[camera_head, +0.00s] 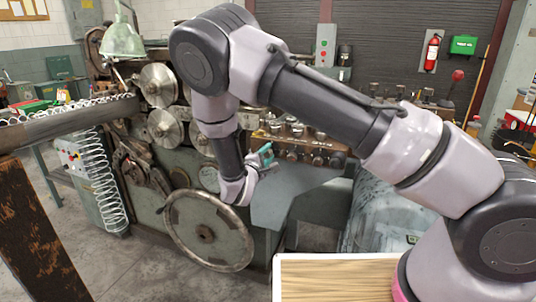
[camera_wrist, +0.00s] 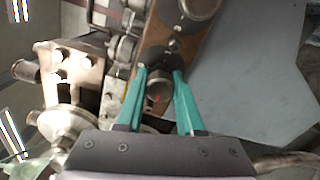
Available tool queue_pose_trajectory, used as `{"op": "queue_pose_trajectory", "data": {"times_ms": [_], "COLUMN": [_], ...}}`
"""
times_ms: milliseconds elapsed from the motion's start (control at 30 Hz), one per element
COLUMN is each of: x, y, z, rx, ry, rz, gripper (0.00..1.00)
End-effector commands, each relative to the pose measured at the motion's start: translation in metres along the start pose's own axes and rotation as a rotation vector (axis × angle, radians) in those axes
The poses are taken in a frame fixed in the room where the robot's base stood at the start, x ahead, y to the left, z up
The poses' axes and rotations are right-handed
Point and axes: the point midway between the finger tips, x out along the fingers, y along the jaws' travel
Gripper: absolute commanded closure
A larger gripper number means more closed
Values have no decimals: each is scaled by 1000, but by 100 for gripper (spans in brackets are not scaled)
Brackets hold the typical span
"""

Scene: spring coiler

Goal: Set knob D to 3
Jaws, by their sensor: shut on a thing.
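The coiler's control panel (camera_head: 318,158) carries a row of dark round knobs and shows behind my gripper (camera_head: 266,154). In the wrist view, my gripper's two teal fingers (camera_wrist: 160,74) stand on either side of a dark round knob (camera_wrist: 159,90) and are shut on it. A small red mark shows on that knob. Its letter and scale cannot be read, so I cannot tell from lettering that it is knob D. In the head view my gripper is at the panel's left end, and the held knob is hidden.
A large handwheel (camera_head: 208,232) stands below and left of my gripper. Steel rollers (camera_head: 160,86) and a coiled spring (camera_head: 98,180) are at the left. A grey sloping sheet (camera_wrist: 245,75) lies right of the panel in the wrist view. A wooden-topped surface (camera_head: 335,278) is in front.

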Motion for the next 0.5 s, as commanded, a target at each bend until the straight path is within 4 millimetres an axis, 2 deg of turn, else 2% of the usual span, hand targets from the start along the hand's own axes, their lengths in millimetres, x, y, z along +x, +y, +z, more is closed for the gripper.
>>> {"op": "queue_pose_trajectory", "data": {"times_ms": [500], "x": [-2], "y": [-2], "z": [0], "rx": [89], "ry": [2], "rz": [-2], "gripper": [100]}}
